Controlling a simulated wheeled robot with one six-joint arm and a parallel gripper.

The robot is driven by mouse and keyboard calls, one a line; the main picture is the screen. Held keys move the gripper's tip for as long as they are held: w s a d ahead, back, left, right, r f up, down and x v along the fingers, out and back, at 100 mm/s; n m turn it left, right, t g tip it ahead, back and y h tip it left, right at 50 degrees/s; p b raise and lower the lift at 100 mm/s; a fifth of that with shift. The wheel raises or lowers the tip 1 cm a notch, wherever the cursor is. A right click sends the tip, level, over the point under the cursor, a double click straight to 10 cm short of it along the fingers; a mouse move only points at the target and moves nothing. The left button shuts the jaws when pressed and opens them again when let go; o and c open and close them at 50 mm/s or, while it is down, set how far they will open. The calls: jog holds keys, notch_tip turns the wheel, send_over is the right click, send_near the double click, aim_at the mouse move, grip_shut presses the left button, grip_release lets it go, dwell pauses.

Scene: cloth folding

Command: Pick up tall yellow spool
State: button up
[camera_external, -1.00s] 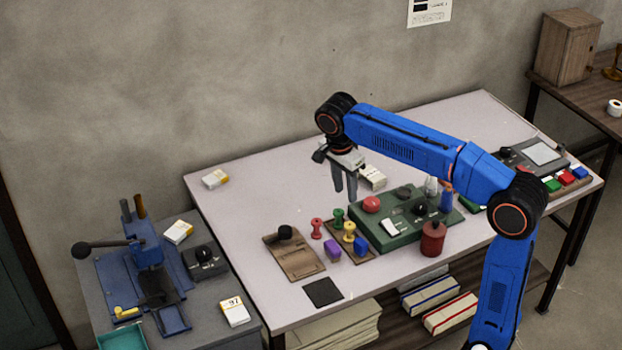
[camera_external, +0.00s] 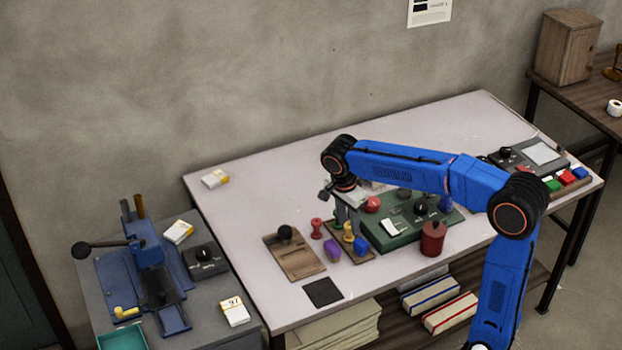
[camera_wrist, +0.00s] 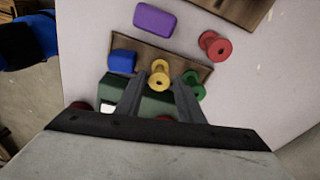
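The yellow spool (camera_external: 348,237) stands on a small brown board (camera_external: 367,255) between a green spool and a blue block. The wrist view shows the spool (camera_wrist: 159,79) from above, with a dark hole in its top. My gripper (camera_wrist: 160,86) is open above the board, one finger on either side of the spool; I cannot tell how far down the fingers reach. In the outside view my gripper (camera_external: 347,220) points down and its fingers partly hide the yellow spool and the green spool.
Close by are the green spool (camera_wrist: 194,87), the blue block (camera_wrist: 122,61), a red spool (camera_wrist: 213,45) and a purple block (camera_wrist: 155,19). A green panel (camera_external: 403,240) with a red knob adjoins the board on the right.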

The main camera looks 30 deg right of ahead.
aim_at(349, 225)
jog(key=shift+d+f, duration=0.2)
jog(key=shift+f, duration=1.45)
jog(key=c, duration=0.8)
